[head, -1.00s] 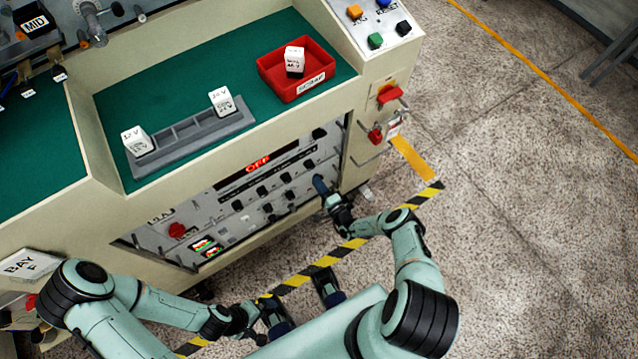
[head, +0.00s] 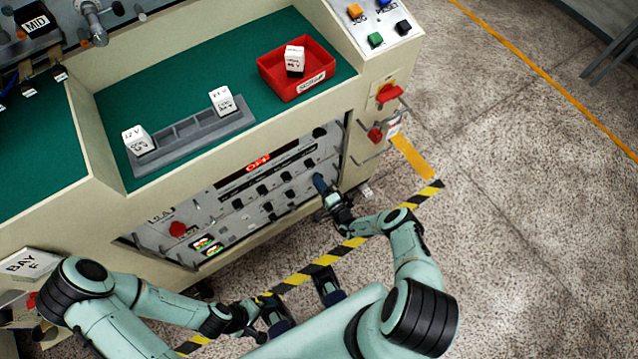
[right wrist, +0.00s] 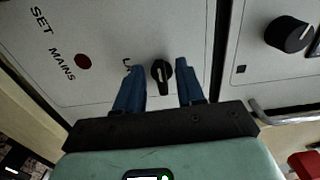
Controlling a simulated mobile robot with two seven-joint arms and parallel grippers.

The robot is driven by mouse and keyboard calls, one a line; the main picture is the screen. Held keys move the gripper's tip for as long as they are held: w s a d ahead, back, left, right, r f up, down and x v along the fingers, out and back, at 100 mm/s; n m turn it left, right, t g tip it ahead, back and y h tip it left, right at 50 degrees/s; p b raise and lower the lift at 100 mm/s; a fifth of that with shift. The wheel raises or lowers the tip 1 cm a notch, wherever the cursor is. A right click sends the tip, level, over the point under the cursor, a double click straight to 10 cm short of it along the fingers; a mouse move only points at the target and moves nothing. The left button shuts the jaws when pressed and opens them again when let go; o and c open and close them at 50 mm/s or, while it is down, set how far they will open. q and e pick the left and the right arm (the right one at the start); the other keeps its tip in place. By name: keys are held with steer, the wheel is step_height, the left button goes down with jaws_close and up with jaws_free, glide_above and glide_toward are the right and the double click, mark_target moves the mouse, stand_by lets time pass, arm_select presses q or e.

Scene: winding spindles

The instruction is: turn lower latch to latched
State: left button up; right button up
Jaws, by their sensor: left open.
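The latch (right wrist: 161,76) is a small black turn knob on a light grey panel in the right wrist view. Its grip bar stands roughly upright in that picture. My right gripper (right wrist: 159,84) is open, with one blue finger on each side of the knob and a gap visible on both sides. A label beside the knob is mostly hidden by the left finger. In the head view my right gripper (head: 321,184) is at the right end of the cabinet's front panel and hides the latch. My left gripper (head: 256,317) is open and empty, low near my base.
The front panel (head: 237,205) carries several black knobs, a red knob (head: 178,229) and a lit red display (head: 257,162). A metal handle (head: 372,152) sticks out at the cabinet's right. A red bin (head: 270,72) stands on the green top.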

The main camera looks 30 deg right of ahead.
steer(key=shift+s, duration=0.1)
steer(key=s+d+p, duration=0.1)
steer(key=s+p, duration=0.1)
steer(key=s, duration=1.1)
